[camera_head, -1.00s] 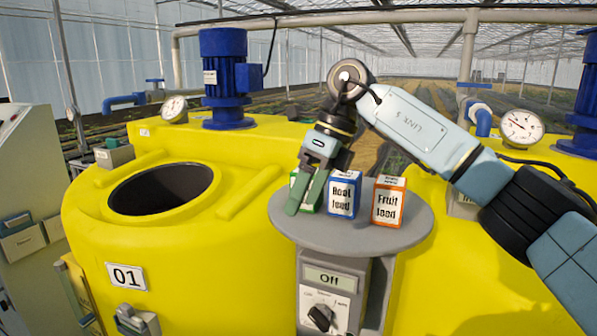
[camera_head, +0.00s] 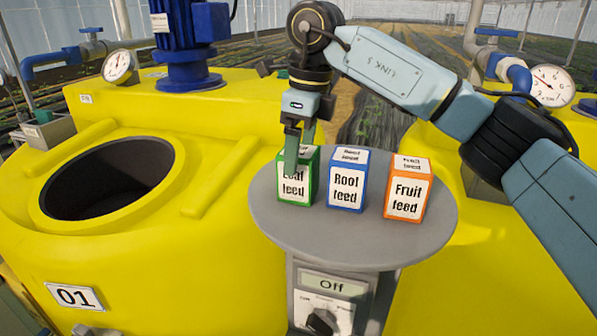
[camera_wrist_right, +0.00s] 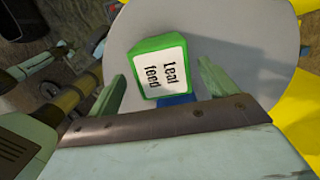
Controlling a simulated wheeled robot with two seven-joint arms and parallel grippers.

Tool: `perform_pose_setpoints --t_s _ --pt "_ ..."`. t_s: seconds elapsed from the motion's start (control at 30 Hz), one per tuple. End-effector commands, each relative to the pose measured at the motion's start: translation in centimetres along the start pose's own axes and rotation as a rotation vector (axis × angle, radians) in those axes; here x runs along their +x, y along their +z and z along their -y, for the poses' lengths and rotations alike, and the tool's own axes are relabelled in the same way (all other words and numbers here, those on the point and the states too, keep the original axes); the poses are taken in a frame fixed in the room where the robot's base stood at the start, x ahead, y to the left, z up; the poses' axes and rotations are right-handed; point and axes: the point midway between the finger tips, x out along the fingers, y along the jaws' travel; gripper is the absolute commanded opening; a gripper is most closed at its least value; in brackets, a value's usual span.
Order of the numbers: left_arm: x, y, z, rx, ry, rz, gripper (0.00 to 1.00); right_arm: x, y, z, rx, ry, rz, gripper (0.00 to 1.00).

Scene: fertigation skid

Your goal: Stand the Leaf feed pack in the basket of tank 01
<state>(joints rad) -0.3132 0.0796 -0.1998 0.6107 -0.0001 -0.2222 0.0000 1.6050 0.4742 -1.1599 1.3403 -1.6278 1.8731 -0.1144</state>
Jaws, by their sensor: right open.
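The Leaf feed pack (camera_head: 297,190), white with green edges, stands upright at the left of a row on a round grey table. My right gripper (camera_head: 297,160) points down over it, and a finger covers part of its top and label. In the right wrist view the Leaf feed pack (camera_wrist_right: 162,68) lies ahead, between the lines of the two open fingers, with nothing gripped. Tank 01 (camera_head: 225,225) is yellow, at the left, with a round dark opening (camera_head: 108,180). The basket cannot be made out inside it. My left gripper is not in view.
The blue Root feed pack (camera_head: 347,183) stands close right of the Leaf feed pack, and the orange Fruit feed pack (camera_head: 407,192) farther right. The grey table (camera_head: 345,240) has bare room in front. A blue motor (camera_head: 187,45) and gauge (camera_head: 117,66) stand behind the opening.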

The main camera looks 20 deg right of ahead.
Motion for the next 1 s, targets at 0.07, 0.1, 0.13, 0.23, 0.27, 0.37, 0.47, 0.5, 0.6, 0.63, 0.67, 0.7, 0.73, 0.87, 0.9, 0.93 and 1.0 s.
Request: perform_pose_setpoints --t_s 0.07,0.1,0.13,0.23,0.27,0.37,0.47,0.5,0.6,0.63,0.67,0.7,0.73,0.87,0.9,0.93,1.0 --pt "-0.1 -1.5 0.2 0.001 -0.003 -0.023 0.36 0.5 0.0 0.0 0.0 0.001 -0.001 0.85" --pt "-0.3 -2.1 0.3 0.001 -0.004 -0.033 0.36 0.8 0.0 0.1 0.001 0.002 -0.002 0.85" --pt "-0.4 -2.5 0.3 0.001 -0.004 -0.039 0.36 1.2 0.0 0.1 0.001 0.003 -0.002 0.85" --pt "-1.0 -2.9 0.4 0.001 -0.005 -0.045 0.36 2.7 -0.1 0.2 0.0 0.004 -0.003 0.85" --pt "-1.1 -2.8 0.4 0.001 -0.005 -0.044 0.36 3.2 0.0 0.2 0.0 0.003 -0.002 0.85" --pt "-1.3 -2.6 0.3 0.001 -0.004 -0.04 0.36 4.5 0.0 0.2 0.0 0.002 -0.001 0.85" --pt "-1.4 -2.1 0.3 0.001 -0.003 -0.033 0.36 5.2 -0.1 0.3 0.0 0.001 0.0 0.85" --pt "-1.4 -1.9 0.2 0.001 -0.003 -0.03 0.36 5.3 -0.1 0.3 0.0 0.0 0.0 0.85" --pt "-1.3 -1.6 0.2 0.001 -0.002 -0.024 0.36 5.4 0.0 0.3 0.0 0.0 0.001 0.85" --pt "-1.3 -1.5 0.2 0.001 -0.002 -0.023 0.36 5.4 0.0 0.3 0.0 0.0 0.001 0.85" --pt "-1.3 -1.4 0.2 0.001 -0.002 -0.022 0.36 5.4 0.0 0.3 0.0 0.0 0.0 0.85" --pt "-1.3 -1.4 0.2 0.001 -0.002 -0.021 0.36 5.4 0.0 0.3 0.0 0.0 0.0 0.83" --pt "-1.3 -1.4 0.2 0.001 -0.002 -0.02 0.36 5.4 0.0 0.3 0.0 0.0 0.0 0.79" --pt "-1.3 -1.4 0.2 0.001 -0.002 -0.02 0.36 5.4 0.0 0.3 0.0 0.0 0.001 0.62" --pt "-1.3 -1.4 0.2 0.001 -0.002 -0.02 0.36 5.4 0.0 0.3 0.0 0.0 0.001 0.57" --pt "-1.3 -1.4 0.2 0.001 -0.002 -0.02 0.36 5.4 0.0 0.3 0.0 0.0 0.001 0.53" --pt "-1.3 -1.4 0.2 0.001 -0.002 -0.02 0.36 5.4 0.0 0.3 0.0 0.0 0.001 0.44"
